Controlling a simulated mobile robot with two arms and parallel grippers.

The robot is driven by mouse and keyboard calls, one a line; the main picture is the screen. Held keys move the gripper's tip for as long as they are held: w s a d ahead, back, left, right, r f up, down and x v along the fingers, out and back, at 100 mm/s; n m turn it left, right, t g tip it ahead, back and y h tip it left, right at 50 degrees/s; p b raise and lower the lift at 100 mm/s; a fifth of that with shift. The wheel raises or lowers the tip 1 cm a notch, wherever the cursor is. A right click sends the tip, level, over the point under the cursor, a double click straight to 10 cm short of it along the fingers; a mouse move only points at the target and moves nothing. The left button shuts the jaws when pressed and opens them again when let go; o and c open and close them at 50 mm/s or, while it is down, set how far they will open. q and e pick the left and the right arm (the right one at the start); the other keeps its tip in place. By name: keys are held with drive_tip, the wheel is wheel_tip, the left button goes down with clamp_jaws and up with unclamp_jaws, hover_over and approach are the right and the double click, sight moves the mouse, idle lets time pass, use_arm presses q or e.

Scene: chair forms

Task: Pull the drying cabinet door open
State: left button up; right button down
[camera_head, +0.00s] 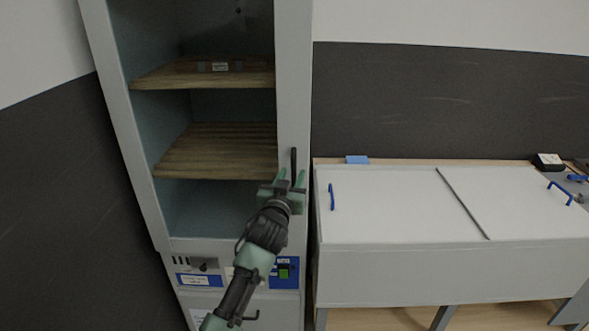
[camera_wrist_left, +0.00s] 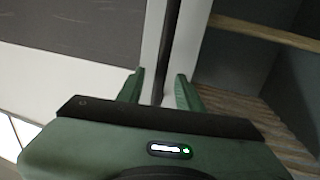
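The drying cabinet (camera_head: 105,60) is tall and pale grey, and its shelves show through the front. Its door (camera_head: 294,60) looks shut, with a pale right-hand frame. A black upright bar handle (camera_head: 293,158) sits on that frame; it also shows in the left wrist view (camera_wrist_left: 168,40). My left gripper (camera_head: 290,178) is at the lower part of the handle. Its green fingers (camera_wrist_left: 160,78) are apart, one on each side of the bar, with gaps visible. The depth between fingertips and bar is hard to judge. My right gripper is not in view.
Wooden slatted shelves (camera_head: 215,150) are inside the cabinet. A control panel (camera_head: 284,272) with a green switch is below the door. A white lidded chest (camera_head: 390,205) with blue handles stands close on the right. A dark wall panel is on the left.

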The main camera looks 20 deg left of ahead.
use_arm(q)
drive_tip(key=shift+w+a, duration=0.1)
drive_tip(key=shift+w, duration=1.25)
clamp_jaws()
idle(0.5)
